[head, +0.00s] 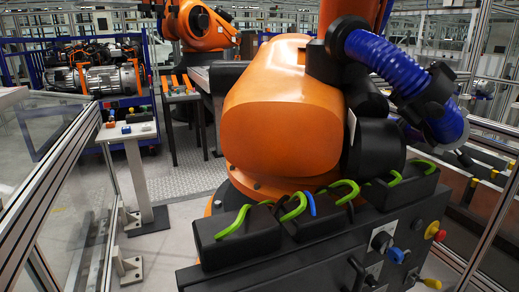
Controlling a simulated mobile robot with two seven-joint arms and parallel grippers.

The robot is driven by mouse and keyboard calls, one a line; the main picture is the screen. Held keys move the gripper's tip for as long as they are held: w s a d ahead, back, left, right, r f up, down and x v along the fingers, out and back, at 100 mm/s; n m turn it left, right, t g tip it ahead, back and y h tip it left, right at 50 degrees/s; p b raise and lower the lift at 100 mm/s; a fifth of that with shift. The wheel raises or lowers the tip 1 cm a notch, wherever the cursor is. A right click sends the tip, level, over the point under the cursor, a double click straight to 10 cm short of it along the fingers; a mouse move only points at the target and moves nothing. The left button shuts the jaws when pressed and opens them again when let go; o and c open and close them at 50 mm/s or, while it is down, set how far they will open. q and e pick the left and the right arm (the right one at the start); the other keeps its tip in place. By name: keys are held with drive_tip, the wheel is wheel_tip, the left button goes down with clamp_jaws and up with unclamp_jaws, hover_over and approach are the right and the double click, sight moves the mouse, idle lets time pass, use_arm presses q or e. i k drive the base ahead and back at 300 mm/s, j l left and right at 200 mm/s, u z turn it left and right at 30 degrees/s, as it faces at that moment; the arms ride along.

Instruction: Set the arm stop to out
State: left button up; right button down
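A large orange industrial robot (285,110) with a blue ribbed hose (388,62) stands on a dark drive unit (330,245). Neither of my grippers shows in the head view.
Green cables and one blue cable loop out of black boxes (235,236) on the unit's top. A grey pedestal (137,165) with small coloured parts stands at left. Framed glass panels (75,180) flank the left side. Some grey floor (180,250) is free between.

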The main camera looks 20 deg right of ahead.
sight(440, 235)
drive_tip(key=z, duration=1.9)
